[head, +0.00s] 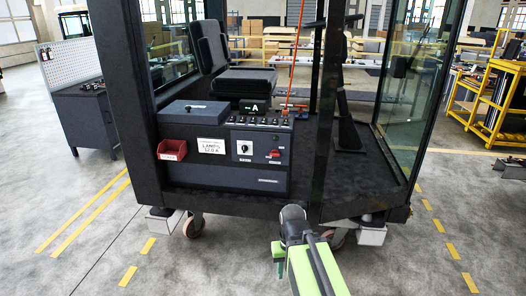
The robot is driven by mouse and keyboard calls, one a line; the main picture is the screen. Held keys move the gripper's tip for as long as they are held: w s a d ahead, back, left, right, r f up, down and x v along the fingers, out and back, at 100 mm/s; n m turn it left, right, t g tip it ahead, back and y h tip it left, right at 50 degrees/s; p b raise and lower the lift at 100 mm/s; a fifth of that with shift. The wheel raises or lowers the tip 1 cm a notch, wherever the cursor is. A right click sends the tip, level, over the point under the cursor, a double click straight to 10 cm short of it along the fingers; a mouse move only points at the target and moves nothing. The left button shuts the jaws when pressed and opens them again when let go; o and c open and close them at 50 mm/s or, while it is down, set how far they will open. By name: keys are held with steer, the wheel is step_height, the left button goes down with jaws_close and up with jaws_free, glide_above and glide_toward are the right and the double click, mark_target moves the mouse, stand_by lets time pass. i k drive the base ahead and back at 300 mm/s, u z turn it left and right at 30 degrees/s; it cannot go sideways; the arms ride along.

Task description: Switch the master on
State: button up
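The control panel (258,159) sits on a dark console inside the cab. A white plate with a black rotary knob (242,148) is at its left, with a small label below. A small red control (274,153) is at its right, also with a label below. The labels are too small to read, so I cannot tell which control is the master or how it is set. A row of small switches (262,121) runs along the top. My green arm reaches up from the bottom, and its dark end (293,214) is below and in front of the panel, apart from it. Its fingers cannot be made out.
A red bin (172,150) and a paper label (211,146) are left of the panel. The seat (237,80) is behind. A dark cab post (325,110) stands right of the panel. Floor in front is clear.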

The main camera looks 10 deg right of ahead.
mark_target(275, 153)
steer(key=u, duration=5.6)
steer(key=i, duration=0.1)
steer(key=z, duration=2.8)
steer(key=k, duration=0.9)
steer(key=z, duration=1.55)
steer(key=i, duration=1)
steer(key=u, duration=0.15)
